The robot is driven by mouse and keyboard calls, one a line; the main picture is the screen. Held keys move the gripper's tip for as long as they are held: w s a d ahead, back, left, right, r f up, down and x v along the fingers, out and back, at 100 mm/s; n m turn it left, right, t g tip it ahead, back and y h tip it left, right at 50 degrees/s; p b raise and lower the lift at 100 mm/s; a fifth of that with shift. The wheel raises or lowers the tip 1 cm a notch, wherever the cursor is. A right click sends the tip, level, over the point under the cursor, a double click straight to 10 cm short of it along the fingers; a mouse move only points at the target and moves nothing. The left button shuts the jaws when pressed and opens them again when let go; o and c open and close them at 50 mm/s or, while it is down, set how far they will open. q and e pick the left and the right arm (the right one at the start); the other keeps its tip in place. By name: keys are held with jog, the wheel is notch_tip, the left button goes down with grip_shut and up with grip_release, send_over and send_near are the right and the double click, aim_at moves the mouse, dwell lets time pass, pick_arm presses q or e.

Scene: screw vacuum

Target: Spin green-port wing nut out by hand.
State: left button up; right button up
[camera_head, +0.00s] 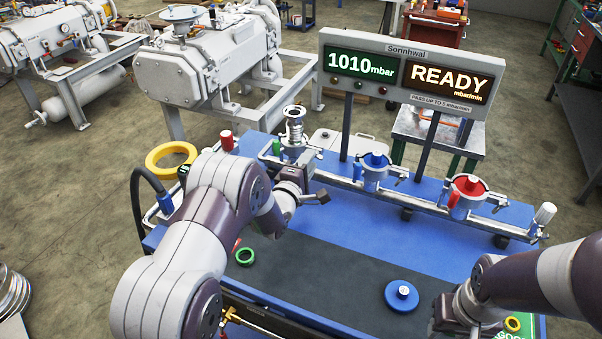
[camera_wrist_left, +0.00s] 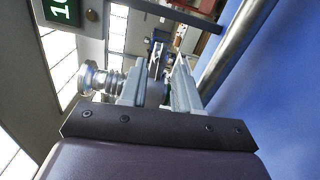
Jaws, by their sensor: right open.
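The green port, marked by a green handle (camera_head: 276,148), stands at the left end of the metal pipe manifold (camera_head: 345,183), with a ribbed metal fitting (camera_head: 294,125) upright on it. The wing nut cannot be made out clearly; my left gripper and arm cover that spot. My left gripper (camera_head: 308,178) is at the front of the green port. In the left wrist view its two fingers (camera_wrist_left: 160,85) stand a little apart with a small part between them; whether they touch it is unclear. The ribbed fitting (camera_wrist_left: 97,80) is beside the left finger. My right gripper (camera_head: 452,318) is open at lower right.
Blue (camera_head: 375,172) and red (camera_head: 467,195) ports sit further right along the manifold. A display (camera_head: 405,78) reads 1010 mbar, READY. A blue disc (camera_head: 402,295) and green ring (camera_head: 245,257) lie on the dark mat (camera_head: 330,275). The mat's middle is clear.

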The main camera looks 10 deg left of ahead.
jog(key=shift+f+b, duration=0.35)
jog(key=shift+f, duration=0.05)
pick_arm(q)
jog(key=s+a, duration=0.2)
jog(key=s, duration=0.9)
jog(key=shift+s, duration=0.15)
